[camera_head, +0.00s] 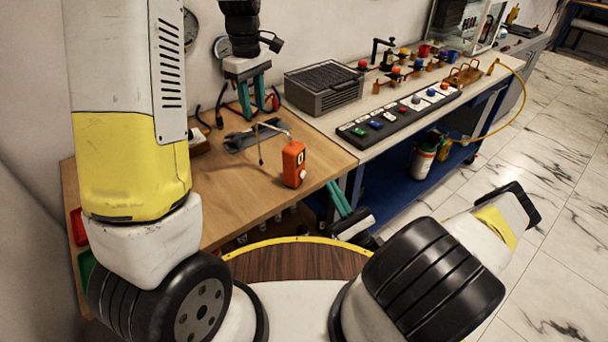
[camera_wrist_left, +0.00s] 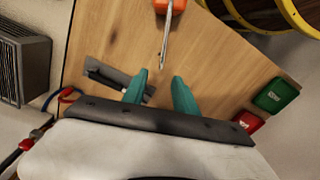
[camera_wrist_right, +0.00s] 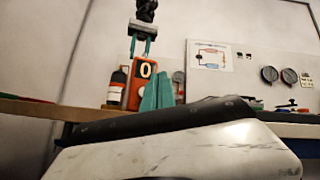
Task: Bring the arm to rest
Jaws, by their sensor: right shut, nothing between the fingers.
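My left gripper (camera_head: 254,98) hangs fingers-down above the back of the wooden bench (camera_head: 215,210). Its teal fingers stand apart with nothing between them, and they also show open in the left wrist view (camera_wrist_left: 160,92). My right gripper (camera_head: 340,198) is low in front of the bench's right edge, its teal fingers together and empty; they also show in the right wrist view (camera_wrist_right: 158,92). An orange device marked 0 (camera_head: 293,163) stands upright on the bench, apart from both grippers, with a thin bent metal rod (camera_head: 275,128) at its top.
A dark flat tool (camera_head: 250,138) lies on the bench below my left gripper. A grey vented box (camera_head: 323,88) and a black switch strip (camera_head: 400,110) occupy the adjoining bench. Red and green bins (camera_wrist_left: 276,95) are at the bench's end.

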